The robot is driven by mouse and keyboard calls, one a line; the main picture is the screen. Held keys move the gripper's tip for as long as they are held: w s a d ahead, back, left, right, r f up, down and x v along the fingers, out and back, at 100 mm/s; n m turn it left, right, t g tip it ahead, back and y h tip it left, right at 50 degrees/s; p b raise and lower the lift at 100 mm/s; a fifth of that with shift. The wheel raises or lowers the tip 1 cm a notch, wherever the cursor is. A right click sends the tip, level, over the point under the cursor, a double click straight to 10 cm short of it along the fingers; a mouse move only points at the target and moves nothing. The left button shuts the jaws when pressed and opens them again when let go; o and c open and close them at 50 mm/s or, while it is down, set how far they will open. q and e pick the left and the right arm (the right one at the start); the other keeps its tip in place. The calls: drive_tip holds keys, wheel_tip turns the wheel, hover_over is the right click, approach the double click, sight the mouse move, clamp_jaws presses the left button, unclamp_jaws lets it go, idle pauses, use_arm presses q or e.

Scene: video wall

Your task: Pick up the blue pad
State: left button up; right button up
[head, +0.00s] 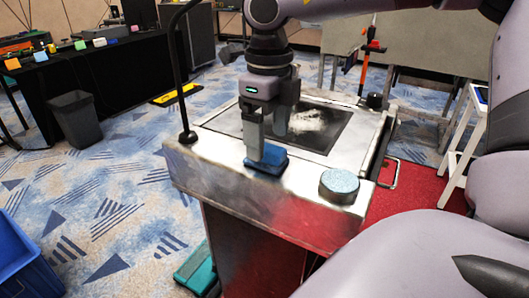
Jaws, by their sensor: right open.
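The blue pad (268,166) lies on the near metal rim of a lectern-like console (215,160), left of a round grey-blue knob or puck. My right gripper (266,148) points down directly over the pad. Its jaws are open, with one finger in front at the pad's left part and the other farther back. The fingers cover part of the pad, and I cannot tell whether they touch it. My left gripper is not in view.
A round puck (339,185) sits on the console's near right corner. A thin black gooseneck (178,80) rises at its left edge. A dark panel (310,125) fills the console top. A black-draped table (100,80), a bin (75,118) and a blue crate (22,262) stand left.

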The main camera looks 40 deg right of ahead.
sight(267, 147)
drive_tip(key=shift+w+f, duration=0.2)
drive_tip(key=shift+f, duration=1.6)
drive_tip(key=c, duration=1.1)
drive_tip(key=shift+r, duration=0.1)
wheel_tip(267, 147, up, 20)
drive_tip(key=shift+p, duration=0.6)
